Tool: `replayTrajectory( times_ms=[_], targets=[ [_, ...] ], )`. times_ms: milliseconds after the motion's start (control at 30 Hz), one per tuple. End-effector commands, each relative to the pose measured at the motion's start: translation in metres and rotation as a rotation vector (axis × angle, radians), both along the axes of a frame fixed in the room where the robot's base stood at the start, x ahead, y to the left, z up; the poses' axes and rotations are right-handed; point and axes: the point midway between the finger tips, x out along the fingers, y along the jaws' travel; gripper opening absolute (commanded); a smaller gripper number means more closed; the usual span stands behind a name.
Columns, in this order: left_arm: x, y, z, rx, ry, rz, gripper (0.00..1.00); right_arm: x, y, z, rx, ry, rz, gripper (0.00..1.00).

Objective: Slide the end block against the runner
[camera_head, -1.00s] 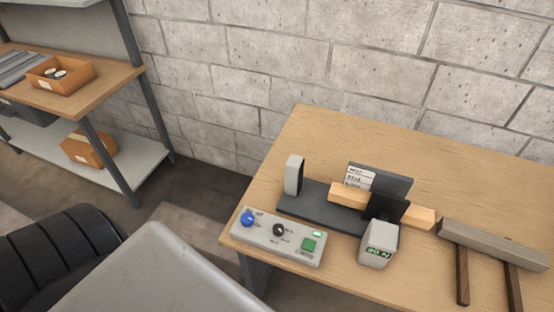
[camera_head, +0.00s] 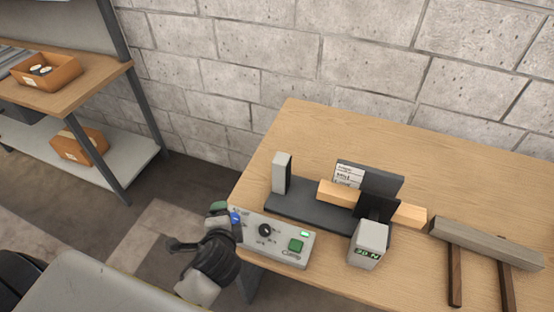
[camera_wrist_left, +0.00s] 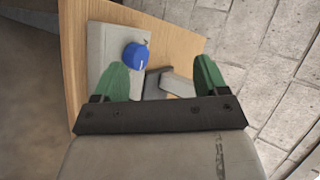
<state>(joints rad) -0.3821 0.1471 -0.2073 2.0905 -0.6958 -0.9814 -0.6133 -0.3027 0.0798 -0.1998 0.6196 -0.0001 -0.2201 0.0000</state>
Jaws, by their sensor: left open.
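A grey upright block (camera_head: 281,173), which looks like the end block, stands at the left end of a dark base plate (camera_head: 300,207). A light wooden bar (camera_head: 338,194), possibly the runner, lies to its right with a gap between them, partly hidden by a black upright piece (camera_head: 375,200). The grey block (camera_wrist_left: 178,86) also shows in the left wrist view beyond the fingers. My right gripper is out of view.
The control panel (camera_head: 270,245) has a black knob and a green button. A grey box with a green display (camera_head: 368,246) stands at the table's front. A grey-brown beam on dark legs (camera_head: 485,243) lies right. The back of the wooden table (camera_head: 300,125) is clear.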

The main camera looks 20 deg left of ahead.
Motion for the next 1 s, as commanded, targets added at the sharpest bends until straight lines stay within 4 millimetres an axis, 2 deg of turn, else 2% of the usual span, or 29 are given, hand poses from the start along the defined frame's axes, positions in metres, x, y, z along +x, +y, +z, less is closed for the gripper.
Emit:
replayTrajectory(
  times_ms=[167,300,400,500,600,767,1000],
  targets=[
    [0.048,-0.01,0.02,0.526,-0.07,-0.293,0.73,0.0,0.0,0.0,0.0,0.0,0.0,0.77],
    [0.084,-0.039,0.029,1.055,-0.092,-0.567,0.73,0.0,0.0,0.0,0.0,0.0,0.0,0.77],
    [0.098,-0.059,0.028,1.355,-0.093,-0.713,0.73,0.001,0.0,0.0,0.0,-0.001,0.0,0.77],
    [0.106,-0.073,0.025,1.549,-0.091,-0.805,0.73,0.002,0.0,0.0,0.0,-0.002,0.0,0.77],
    [0.11,-0.08,0.023,1.64,-0.089,-0.846,0.73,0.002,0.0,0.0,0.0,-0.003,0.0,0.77],
    [0.125,-0.082,0.023,1.659,-0.089,-0.853,0.73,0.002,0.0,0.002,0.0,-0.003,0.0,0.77],
    [0.17,-0.083,0.023,1.656,-0.088,-0.852,0.73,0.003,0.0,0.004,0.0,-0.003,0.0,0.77]
  ],
)
